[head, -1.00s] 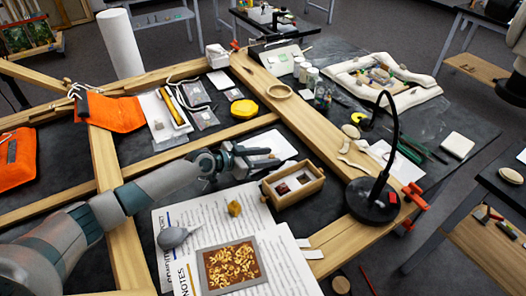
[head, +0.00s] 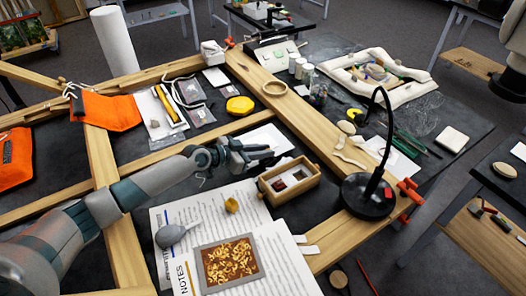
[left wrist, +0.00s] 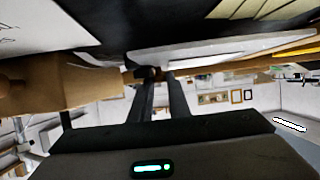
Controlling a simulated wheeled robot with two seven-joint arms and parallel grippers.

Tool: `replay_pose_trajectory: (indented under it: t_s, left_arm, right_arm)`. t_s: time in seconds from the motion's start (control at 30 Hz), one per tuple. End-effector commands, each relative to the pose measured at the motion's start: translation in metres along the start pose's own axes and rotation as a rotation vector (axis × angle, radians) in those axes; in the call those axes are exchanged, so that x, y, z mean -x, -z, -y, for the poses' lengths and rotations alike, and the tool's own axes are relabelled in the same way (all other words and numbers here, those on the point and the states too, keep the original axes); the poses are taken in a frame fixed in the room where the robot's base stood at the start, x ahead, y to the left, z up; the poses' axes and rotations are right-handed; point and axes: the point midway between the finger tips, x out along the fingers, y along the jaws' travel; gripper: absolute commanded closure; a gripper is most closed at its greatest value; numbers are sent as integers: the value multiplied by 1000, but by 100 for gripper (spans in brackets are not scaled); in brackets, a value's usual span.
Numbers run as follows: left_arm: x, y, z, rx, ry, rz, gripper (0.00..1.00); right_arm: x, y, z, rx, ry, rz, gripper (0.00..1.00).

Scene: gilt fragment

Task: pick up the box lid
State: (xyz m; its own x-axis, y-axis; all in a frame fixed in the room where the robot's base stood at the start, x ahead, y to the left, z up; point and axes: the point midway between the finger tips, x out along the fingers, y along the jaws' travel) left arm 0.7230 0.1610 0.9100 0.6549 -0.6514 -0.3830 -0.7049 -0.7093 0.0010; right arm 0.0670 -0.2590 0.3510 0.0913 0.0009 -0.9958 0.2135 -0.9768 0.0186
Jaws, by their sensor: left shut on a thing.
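In the left wrist view, a brown wooden side, probably this box, shows at left (left wrist: 70,88). My left gripper (head: 266,152) is just behind and left of the box, with its fingers pointing right. In the left wrist view, its fingers (left wrist: 160,76) are close together on a small dark piece, which I take to be part of the box lid. The rest of the lid is hard to make out. No right gripper fingers show.
Printed sheets (head: 180,222) lie in front, with a framed picture (head: 228,265), a grey bulb (head: 170,236) and a yellow lump (head: 231,205). A black lamp (head: 368,198) stands right of the box. Wooden beams (head: 300,115) cross the table. A white sheet lies behind the gripper.

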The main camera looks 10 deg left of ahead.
Motion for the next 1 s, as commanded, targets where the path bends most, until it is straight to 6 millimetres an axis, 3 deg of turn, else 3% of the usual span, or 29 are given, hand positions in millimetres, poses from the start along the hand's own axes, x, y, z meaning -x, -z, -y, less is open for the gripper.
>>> replay_pose_trajectory:
  t_s: [0.2,0.7,1.0]
  left_arm:
    - [14,35,0,-2,1,-2,100]
    - [-23,95,-48,1,-2,-2,100]
    - [-41,121,-69,0,-1,-1,100]
  right_arm:
    - [25,2,0,0,0,0,56]
    - [93,9,1,-1,3,-1,56]
    - [116,11,2,-1,4,-1,56]
